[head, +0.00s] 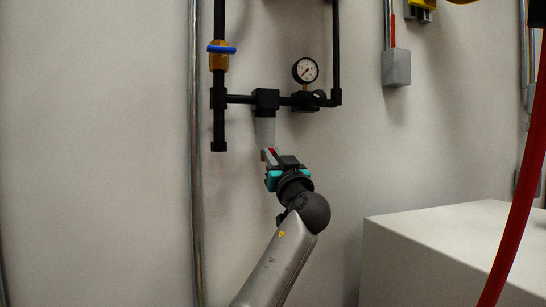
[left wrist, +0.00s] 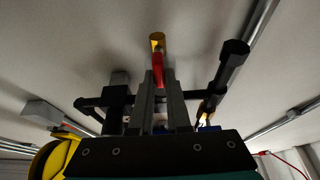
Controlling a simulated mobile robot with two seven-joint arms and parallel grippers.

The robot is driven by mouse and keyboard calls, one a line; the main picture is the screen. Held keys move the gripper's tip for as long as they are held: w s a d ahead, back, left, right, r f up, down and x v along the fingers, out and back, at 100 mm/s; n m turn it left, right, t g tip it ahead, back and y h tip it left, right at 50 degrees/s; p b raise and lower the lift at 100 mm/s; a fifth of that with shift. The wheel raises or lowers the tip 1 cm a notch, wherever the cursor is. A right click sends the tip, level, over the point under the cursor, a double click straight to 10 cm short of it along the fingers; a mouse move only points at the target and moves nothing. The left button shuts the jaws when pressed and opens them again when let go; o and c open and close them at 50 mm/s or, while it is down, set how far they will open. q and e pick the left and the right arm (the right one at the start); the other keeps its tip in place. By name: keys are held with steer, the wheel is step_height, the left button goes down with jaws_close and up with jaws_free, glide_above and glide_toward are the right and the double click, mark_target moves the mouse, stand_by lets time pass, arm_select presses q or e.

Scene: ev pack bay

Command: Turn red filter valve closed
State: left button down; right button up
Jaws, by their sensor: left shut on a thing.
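The red filter valve handle (left wrist: 158,68) shows in the left wrist view with its brass body (left wrist: 157,40) just beyond it. In the head view only a small red part (head: 270,152) shows below the grey filter bowl (head: 265,131). My left gripper (head: 268,157) is right under the bowl, reaching up from below. Its fingers (left wrist: 160,86) are shut on the red handle, which lies between them and sticks out past their tips. The fingers hide part of the handle. My right gripper is not in view.
Black pipes (head: 219,125) on the wall carry a pressure gauge (head: 305,70) and a blue-handled brass valve (head: 220,50). A metal conduit (head: 196,180) runs left of my arm. A white box (head: 450,230) stands at lower right, and a red hose (head: 518,215) crosses the right side.

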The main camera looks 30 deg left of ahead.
arm_select(q)
steer(key=shift+m, duration=0.5)
steer(key=m+t+h+p, duration=0.1)
steer(key=m, duration=0.1)
steer(key=m+h+p, duration=0.1)
steer(key=m, duration=0.1)
steer(key=shift+t, duration=0.4)
steer(key=shift+w+d+f+m+h+p, duration=0.1)
steer(key=shift+m+h+p, duration=1.4)
steer(key=shift+m, duration=1.4)
steer(key=shift+f+m+h+p, duration=0.1)
steer(key=shift+m+h+p, duration=0.65)
steer(key=shift+m+p, duration=1.75)
steer(key=shift+w+d+f+m+h+p, duration=0.1)
steer(key=shift+m+h+p, duration=1.2)
steer(key=shift+m, duration=2)
steer(key=shift+g, duration=0.3)
steer(key=c, duration=0.9)
jaws_free()
